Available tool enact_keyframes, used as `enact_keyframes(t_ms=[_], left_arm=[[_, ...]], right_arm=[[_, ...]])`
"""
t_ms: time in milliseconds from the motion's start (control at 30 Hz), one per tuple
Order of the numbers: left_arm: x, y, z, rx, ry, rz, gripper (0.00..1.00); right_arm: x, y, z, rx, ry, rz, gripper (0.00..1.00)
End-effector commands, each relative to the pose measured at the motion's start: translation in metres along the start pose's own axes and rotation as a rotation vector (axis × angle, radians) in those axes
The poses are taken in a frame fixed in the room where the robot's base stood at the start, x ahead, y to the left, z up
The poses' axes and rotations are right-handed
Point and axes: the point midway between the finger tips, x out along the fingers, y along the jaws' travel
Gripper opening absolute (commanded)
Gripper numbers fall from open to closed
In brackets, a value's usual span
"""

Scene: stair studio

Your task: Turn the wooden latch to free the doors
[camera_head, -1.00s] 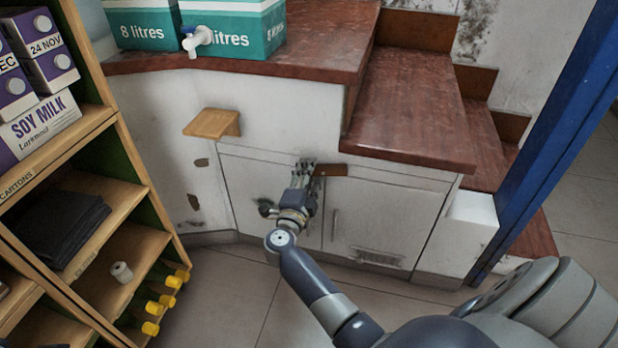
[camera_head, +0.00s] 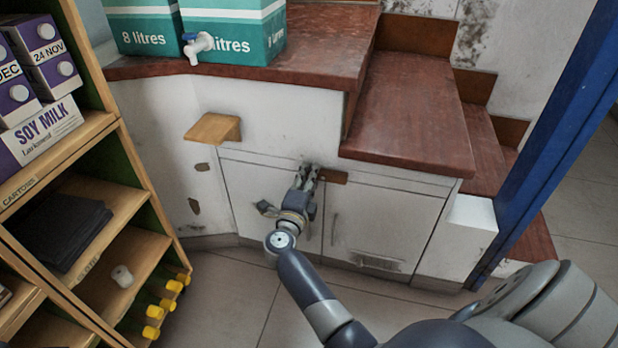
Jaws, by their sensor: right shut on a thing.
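The wooden latch (camera_head: 333,177) is a small reddish-brown bar at the top of the seam between two white cupboard doors, the left door (camera_head: 254,190) and the right door (camera_head: 384,225). It lies about level, with its right part showing. My right gripper (camera_head: 308,173) is shut on the latch at its left end, and the fingers hide that end. Both doors look closed. My right wrist and forearm cover part of the left door and the seam. My left gripper is not in view.
A wooden shelf unit (camera_head: 150,205) with soy milk cartons (camera_head: 42,130) stands at the left. A small wooden ledge (camera_head: 213,128) juts out left of the doors. Red-brown steps (camera_head: 410,120) rise above the cupboard. A blue post (camera_head: 545,150) stands right. Floor before the doors is clear.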

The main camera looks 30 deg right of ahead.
Motion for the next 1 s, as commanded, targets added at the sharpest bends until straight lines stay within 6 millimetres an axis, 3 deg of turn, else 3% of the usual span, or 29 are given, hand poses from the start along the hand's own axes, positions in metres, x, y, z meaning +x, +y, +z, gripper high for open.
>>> enact_keyframes(t_ms=[300, 333, 400, 767, 1000], left_arm=[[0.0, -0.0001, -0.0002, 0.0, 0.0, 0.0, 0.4], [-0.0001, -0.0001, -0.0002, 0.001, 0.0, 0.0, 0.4], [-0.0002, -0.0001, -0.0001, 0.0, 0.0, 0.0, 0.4], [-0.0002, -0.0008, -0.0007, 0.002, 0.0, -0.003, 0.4], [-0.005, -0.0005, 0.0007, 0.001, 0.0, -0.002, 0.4]], right_arm=[[-0.0005, 0.0004, 0.0001, 0.017, 0.0, 0.002, 0.0], [-0.0005, 0.0004, 0.0002, 0.017, 0.0, 0.002, 0.28], [-0.0005, 0.0004, 0.0002, 0.017, 0.0, 0.002, 0.43], [-0.0002, 0.0004, 0.0001, 0.007, 0.0, 0.0, 0.43], [0.0003, 0.0065, -0.0005, -0.131, -0.001, -0.002, 0.43]])
